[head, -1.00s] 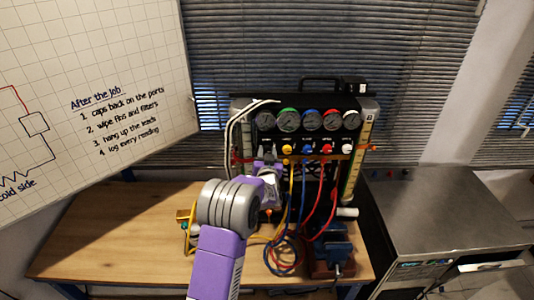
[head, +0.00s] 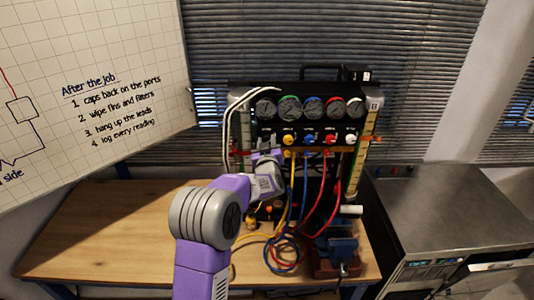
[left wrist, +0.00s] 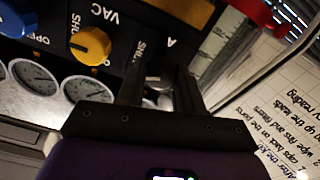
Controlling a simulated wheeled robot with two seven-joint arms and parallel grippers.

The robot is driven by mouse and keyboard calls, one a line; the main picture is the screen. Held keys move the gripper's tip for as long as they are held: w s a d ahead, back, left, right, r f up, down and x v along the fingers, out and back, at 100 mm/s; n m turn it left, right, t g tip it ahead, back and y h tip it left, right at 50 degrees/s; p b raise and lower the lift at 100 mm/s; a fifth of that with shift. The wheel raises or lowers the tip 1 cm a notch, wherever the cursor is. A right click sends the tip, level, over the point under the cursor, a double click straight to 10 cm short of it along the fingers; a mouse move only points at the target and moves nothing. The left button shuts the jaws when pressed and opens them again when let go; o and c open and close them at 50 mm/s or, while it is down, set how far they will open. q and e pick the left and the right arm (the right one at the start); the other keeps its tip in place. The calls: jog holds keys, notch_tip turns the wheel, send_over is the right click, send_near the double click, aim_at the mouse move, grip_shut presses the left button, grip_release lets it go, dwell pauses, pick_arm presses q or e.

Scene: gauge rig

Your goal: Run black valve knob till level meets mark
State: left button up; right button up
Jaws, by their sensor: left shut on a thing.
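The gauge rig (head: 310,90) stands at the back of the bench. Its front has a row of gauges above a row of valve knobs: yellow (head: 289,140), blue (head: 309,139), red (head: 330,139) and white (head: 350,139). My left gripper (head: 268,150) is at the left end of this row, hiding what sits there. In the left wrist view its two dark fingers (left wrist: 160,82) are shut around a dark, partly shiny knob (left wrist: 154,88), beside the yellow knob (left wrist: 90,45). A sight tube (head: 354,165) with an orange pointer (head: 371,139) is at the rig's right; its level is too small to read.
Yellow, blue and red hoses (head: 284,252) hang in front of the rig. The wooden bench (head: 100,230) is clear at left. A whiteboard (head: 90,60) and a steel counter (head: 440,215) flank it.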

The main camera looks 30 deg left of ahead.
pick_arm(q)
jog(key=shift+f+n+b, duration=0.1)
jog(key=shift+n+b, duration=6)
jog(key=shift+n, duration=0.5)
jog(key=o, duration=1)
jog(key=shift+o, duration=0.2)
jog(key=shift+s, duration=0.1)
jog(key=v, duration=0.7)
jog(key=shift+d+b, duration=0.15)
jog(key=shift+b, duration=0.25)
jog(key=shift+s, duration=0.15)
